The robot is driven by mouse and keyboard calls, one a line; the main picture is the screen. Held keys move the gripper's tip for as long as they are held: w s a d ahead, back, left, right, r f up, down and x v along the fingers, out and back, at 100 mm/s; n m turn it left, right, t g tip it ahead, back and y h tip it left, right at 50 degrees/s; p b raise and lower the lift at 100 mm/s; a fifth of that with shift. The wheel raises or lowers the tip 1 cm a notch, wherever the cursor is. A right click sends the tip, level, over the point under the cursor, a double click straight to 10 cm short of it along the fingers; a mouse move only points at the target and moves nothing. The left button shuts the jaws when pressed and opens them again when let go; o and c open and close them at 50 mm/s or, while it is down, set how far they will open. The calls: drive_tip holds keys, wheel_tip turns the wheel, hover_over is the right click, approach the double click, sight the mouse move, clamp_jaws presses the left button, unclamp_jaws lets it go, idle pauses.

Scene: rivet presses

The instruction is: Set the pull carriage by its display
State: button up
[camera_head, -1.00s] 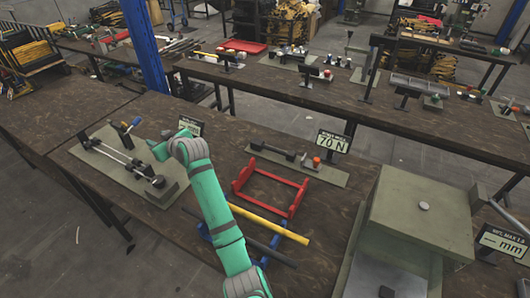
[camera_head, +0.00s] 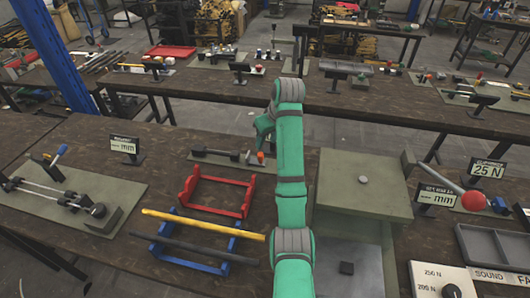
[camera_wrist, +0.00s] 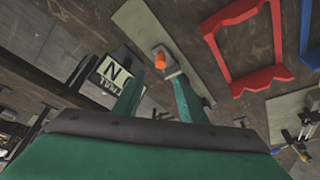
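The rig at the left has two bright rods (camera_head: 52,196) with dark blocks on a grey-green plate (camera_head: 118,186) and a blue-handled lever (camera_head: 60,151). A display (camera_head: 124,146) beside it shows a dash and "mm". Behind the red cradle, another plate carries a dark bar (camera_head: 214,155) and an orange knob (camera_head: 260,157); the knob also shows in the wrist view (camera_wrist: 160,62). I cannot tell which rig holds the pull carriage. My gripper (camera_head: 262,130) is above the orange-knob plate; in the wrist view its fingers (camera_wrist: 157,98) are apart and empty.
A red cradle (camera_head: 216,192) and a blue stand (camera_head: 205,243) with yellow and dark bars lie left of my arm. A grey-green press box (camera_head: 365,185) stands right, with an "mm" display (camera_head: 437,196), a red-ball lever (camera_head: 472,200) and a "25 N" display (camera_head: 487,169). Another bench is behind.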

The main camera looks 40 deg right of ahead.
sight(261, 154)
drive_tip(key=x, duration=0.9)
drive_tip(key=shift+w+f, duration=0.2)
drive_tip(key=shift+f, duration=0.15)
drive_tip(key=shift+c, duration=0.4)
